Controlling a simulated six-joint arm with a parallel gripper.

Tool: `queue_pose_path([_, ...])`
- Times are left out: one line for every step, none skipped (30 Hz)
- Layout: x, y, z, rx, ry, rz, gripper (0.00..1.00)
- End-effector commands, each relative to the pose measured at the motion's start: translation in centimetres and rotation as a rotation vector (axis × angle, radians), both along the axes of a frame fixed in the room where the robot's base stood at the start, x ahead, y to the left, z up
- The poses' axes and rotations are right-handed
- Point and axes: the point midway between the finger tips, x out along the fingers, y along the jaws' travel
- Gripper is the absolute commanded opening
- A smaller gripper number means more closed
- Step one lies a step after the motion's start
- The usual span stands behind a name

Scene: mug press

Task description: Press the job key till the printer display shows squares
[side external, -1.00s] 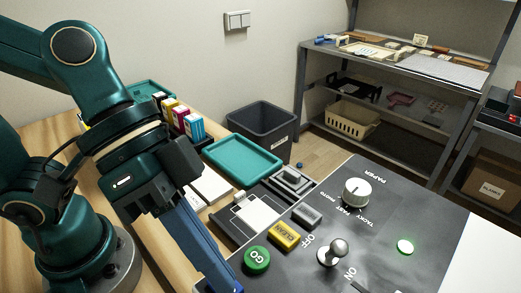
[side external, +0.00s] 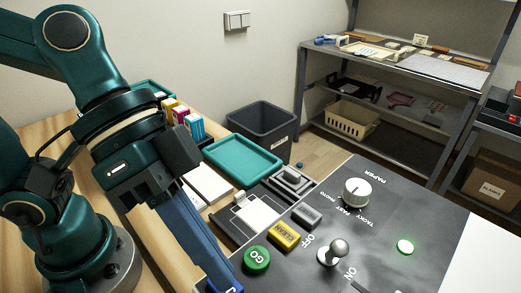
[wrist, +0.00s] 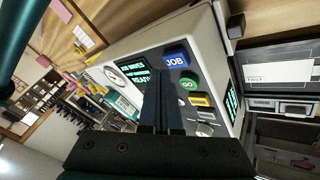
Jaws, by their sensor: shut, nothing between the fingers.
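The blue JOB key (wrist: 176,60) shows in the wrist view, above the green GO key (wrist: 188,84) on the printer's dark panel. In the side view only a bit of the JOB key (side external: 237,289) shows at the bottom edge. The printer display (wrist: 133,72) has bright green lines of text; the lowest seems to read READY, the others are too small to read surely. My gripper (wrist: 160,98) is shut and empty, its fingers pointing at the panel. Whether its tips touch anything is hidden.
A teal tray (side external: 243,160) and ink cartridges (side external: 194,126) stand behind. A second lit display (wrist: 232,105) shows at the panel's right.

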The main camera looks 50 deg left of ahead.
Motion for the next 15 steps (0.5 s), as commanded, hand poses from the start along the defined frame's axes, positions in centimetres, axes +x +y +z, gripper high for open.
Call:
queue_pose_path([0.1, 0.0, 0.5, -0.003, -0.005, 0.0, 0.0])
queue_pose_path([0.1, -0.1, 0.7, -0.004, -0.004, 0.0, 0.0])
queue_pose_path([0.1, -0.1, 1.2, -0.005, -0.006, 0.0, 0.0])
queue_pose_path([0.1, -0.1, 1.4, -0.004, -0.005, 0.0, 0.0])
queue_pose_path([0.1, -0.1, 1.7, -0.004, -0.007, 0.0, 0.0])
queue_pose_path([0.1, 0.0, 2.1, -0.003, -0.006, 0.001, 0.0])
queue_pose_path([0.1, 0.0, 2.4, -0.002, -0.006, 0.002, 0.0])
queue_pose_path([0.1, 0.0, 2.6, -0.001, -0.005, 0.001, 0.0])
queue_pose_path([0.1, 0.0, 3.0, -0.003, -0.005, 0.002, 0.0])
queue_pose_path([0.1, 0.0, 3.3, -0.003, -0.005, 0.001, 0.0])
queue_pose_path([0.1, 0.0, 3.6, -0.002, -0.005, 0.001, 0.0])
queue_pose_path([0.1, 0.0, 3.9, -0.002, -0.005, 0.001, 0.0])
queue_pose_path([0.1, 0.0, 4.1, -0.001, -0.004, 0.001, 0.0])
queue_pose_path([0.1, 0.0, 4.3, -0.001, -0.004, 0.001, 0.0])
queue_pose_path([0.1, 0.0, 4.5, -0.002, -0.003, 0.002, 0.0])
